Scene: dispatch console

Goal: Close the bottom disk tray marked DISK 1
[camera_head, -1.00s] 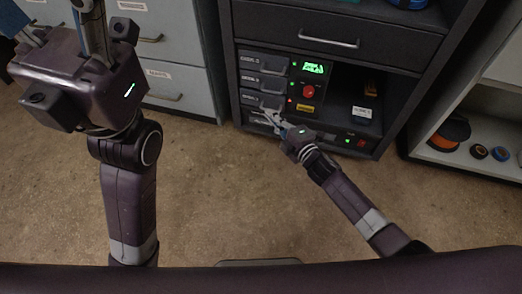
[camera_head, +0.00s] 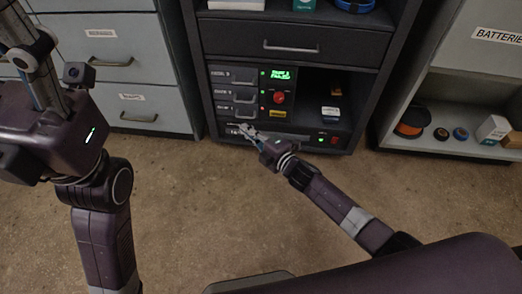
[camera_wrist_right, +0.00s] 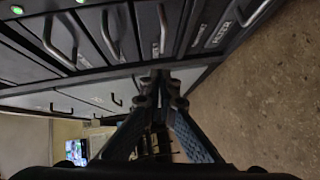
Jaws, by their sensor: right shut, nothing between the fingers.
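Three dark disk trays with handles are stacked at the left of the console. The bottom tray (camera_head: 232,113) looks about level with the two above in the head view; any small gap cannot be made out. In the right wrist view its handle (camera_wrist_right: 163,30) appears beyond the fingers. My right gripper (camera_head: 243,130) is shut and empty, its tips just below and in front of the bottom tray; contact cannot be told. Its fingers meet in the wrist view (camera_wrist_right: 160,85). My left gripper is close to the camera at the left edge, its fingertips out of frame.
A red button (camera_head: 279,98) and green display (camera_head: 281,75) sit right of the trays. A closed drawer (camera_head: 290,45) is above. Grey drawer cabinets (camera_head: 105,62) stand left, an open shelf (camera_head: 448,147) with small items right. The floor in front is clear.

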